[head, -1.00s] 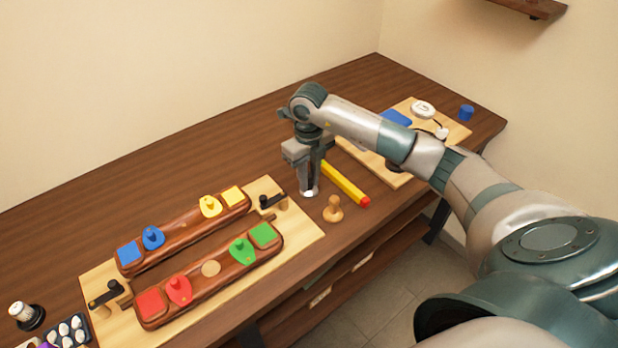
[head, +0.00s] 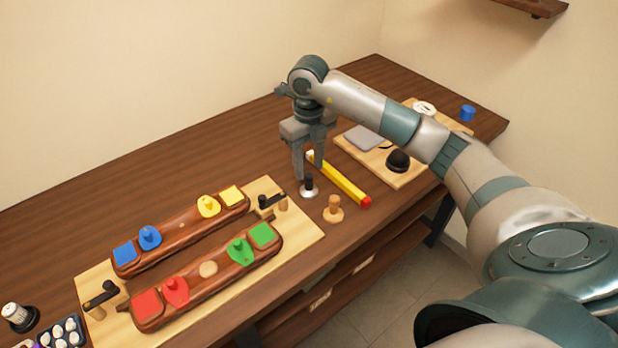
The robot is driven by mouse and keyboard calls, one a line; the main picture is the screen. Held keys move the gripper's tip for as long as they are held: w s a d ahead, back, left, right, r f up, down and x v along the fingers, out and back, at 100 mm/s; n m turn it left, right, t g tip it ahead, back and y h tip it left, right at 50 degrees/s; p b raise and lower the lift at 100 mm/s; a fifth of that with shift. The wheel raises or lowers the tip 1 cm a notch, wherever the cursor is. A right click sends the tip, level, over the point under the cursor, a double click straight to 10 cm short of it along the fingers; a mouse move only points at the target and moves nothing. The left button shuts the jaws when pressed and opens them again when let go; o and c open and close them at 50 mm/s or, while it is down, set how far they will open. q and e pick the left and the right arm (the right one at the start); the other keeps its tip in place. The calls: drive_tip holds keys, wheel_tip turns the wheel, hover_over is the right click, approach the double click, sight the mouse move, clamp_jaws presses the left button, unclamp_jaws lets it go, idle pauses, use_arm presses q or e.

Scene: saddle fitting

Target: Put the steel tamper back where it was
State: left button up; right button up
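The steel tamper (head: 309,190) stands upright on the bare brown table, its dark handle up and its shiny round base down. It is between the fixture board and the yellow bar. My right gripper (head: 308,172) is open just above it, fingers pointing down on either side of the handle's top. The fingers look clear of the tamper, and nothing else is held. My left gripper is not in view.
A wooden tamper (head: 333,209) stands close by at the right, and a yellow bar with a red end (head: 345,184) lies behind. The fixture board (head: 300,236) holds two brown pieces with coloured pads. A second board (head: 411,178) carries a black dome (head: 398,160). Table behind is clear.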

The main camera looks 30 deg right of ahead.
sight(309, 174)
wheel_tip(309, 174, up, 7)
drive_tip(key=b, duration=0.1)
